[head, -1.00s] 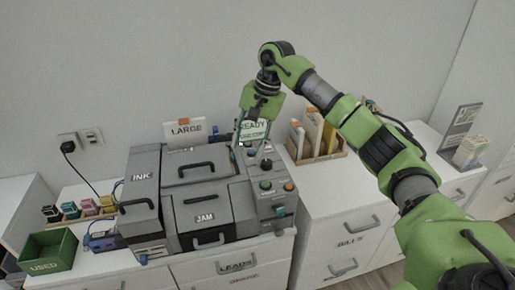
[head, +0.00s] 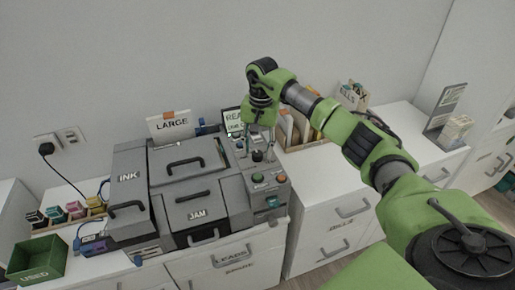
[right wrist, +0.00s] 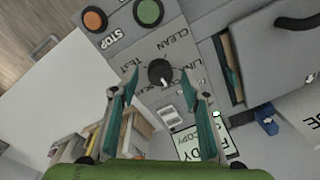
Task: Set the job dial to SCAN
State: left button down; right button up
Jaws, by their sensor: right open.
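The job dial (right wrist: 160,72) is a round black knob on the grey panel of the machine, with CLEAN, TEST and SCAN among the printed words around it. Which word its pointer faces is too small to tell. In the head view the dial (head: 257,156) is a small dark knob below my right gripper (head: 257,151). In the right wrist view my right gripper (right wrist: 160,82) is open, with one fingertip on each side of the dial; contact is not visible. My left gripper is out of view.
The green button (right wrist: 148,12) and orange STOP button (right wrist: 94,19) sit near the dial. The READY screen (head: 234,121) stands behind it. The file box (head: 303,128) is to the right. The grey JAM cover (head: 196,207) is to the left.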

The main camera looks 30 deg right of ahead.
jog(key=shift+f, duration=0.7)
jog(key=c, duration=1.1)
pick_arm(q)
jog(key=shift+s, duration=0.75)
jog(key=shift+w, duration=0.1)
pick_arm(e)
jog(key=shift+m, duration=0.3)
